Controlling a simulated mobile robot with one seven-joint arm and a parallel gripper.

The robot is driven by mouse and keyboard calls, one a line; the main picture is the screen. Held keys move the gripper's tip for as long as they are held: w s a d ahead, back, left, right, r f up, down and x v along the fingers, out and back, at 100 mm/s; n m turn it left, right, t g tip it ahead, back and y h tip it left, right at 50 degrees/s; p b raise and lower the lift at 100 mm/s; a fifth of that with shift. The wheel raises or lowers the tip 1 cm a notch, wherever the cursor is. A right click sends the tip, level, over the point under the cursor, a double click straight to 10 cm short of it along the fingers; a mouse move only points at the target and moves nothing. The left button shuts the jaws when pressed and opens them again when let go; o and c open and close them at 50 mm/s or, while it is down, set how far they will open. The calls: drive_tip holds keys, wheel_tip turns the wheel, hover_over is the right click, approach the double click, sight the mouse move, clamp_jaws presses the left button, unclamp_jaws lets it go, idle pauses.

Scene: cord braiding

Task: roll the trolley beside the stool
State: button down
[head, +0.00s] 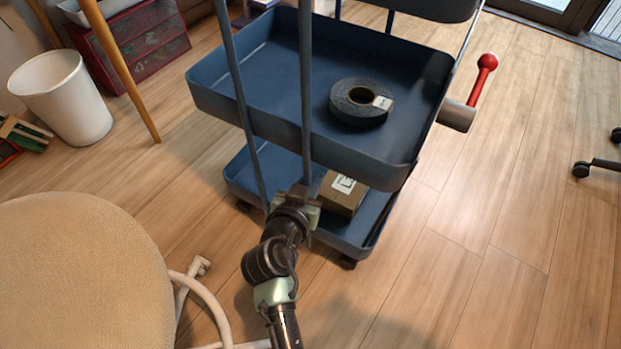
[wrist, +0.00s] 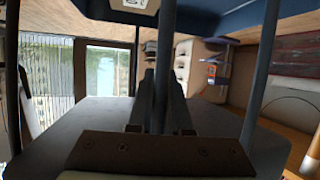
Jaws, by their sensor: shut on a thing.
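The blue trolley (head: 405,176) stands upright on the floor in the middle of the head view, with stacked trays and thin uprights. My gripper (head: 306,198) is shut on one of its near uprights, just above the lowest tray. The wrist view shows the upright (wrist: 163,50) between the fingers of my gripper (wrist: 160,105). The stool (head: 80,275) has a round beige seat and pale curved legs. It is at the lower left, and a strip of floor shows between it and the trolley.
The trolley carries a dark tape roll (head: 360,102) and a cardboard box (head: 341,194). A red-knobbed lever (head: 482,80) sticks out at its right. A white bin (head: 62,97) and wooden leg (head: 121,70) stand left. Casters (head: 582,169) show far right.

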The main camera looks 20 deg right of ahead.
drive_tip(key=c, duration=0.8)
unclamp_jaws()
drive_tip(key=shift+o, duration=0.2)
drive_tip(key=p+v, duration=0.6)
drive_tip(key=v, duration=0.7)
drive_tip(key=s+a, duration=0.3)
drive_tip(key=s, duration=0.3)
drive_tip(key=shift+b, duration=0.45)
